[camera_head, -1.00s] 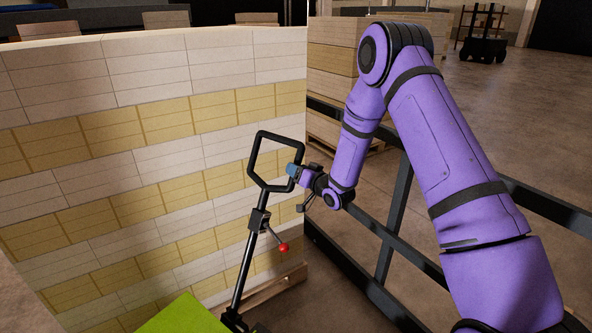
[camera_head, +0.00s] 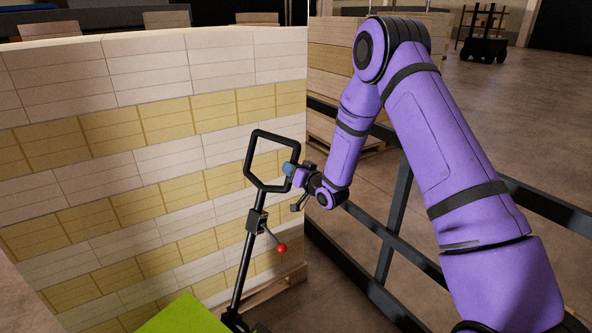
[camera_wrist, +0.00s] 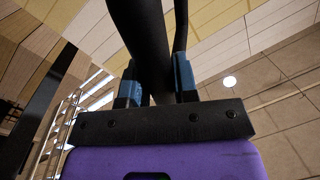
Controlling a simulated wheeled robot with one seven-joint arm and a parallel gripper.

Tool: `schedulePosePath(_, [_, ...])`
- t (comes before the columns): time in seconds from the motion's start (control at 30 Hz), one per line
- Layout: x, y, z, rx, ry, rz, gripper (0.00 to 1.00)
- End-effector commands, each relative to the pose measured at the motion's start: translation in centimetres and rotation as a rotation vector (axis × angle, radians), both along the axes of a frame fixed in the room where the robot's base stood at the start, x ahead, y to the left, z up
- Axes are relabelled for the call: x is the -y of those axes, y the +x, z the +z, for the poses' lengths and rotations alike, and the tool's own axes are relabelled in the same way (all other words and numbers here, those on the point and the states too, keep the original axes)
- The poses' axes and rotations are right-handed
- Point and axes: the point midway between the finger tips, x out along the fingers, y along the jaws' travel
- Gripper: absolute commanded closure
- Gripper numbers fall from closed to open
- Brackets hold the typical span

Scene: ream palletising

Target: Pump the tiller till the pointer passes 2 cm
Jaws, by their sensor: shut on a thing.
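The tiller (camera_head: 241,269) is a black post with a hexagonal loop handle (camera_head: 249,160) on top. It leans slightly to the right at its upper end. A small lever with a red knob (camera_head: 282,249) sticks out below the loop. My gripper (camera_head: 288,170) is at the right side of the loop, shut on its bar. In the wrist view the blue fingertips (camera_wrist: 158,84) stand either side of the black bar (camera_wrist: 143,40). A lime-green surface (camera_head: 180,318) shows at the bottom, left of the tiller's foot. I see no pointer or scale in either view.
A tall stack of white and yellow reams (camera_head: 150,160) stands close behind the tiller on a wooden pallet (camera_head: 275,287). A black rail fence (camera_head: 397,215) runs along the right, under my arm. More stacked reams (camera_head: 335,75) stand beyond it. Open floor lies at the far right.

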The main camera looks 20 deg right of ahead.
Motion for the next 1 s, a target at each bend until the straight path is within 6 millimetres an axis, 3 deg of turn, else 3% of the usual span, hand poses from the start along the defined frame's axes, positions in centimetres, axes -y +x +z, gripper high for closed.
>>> schedulePosePath(0.03, [-1.5,-0.8,0.7,0.013,-0.012,0.008,1.0])
schedulePosePath(0.3, [-7.8,-5.4,3.5,0.084,-0.112,0.011,1.0])
schedulePosePath(0.7, [-17.1,-12.2,5.7,0.188,-0.256,0.011,1.0])
schedulePosePath(0.83, [-19.2,-13.8,6.0,0.213,-0.291,0.009,1.0])
schedulePosePath(1.0, [-20.3,-14.8,6.1,0.227,-0.314,0.006,1.0])
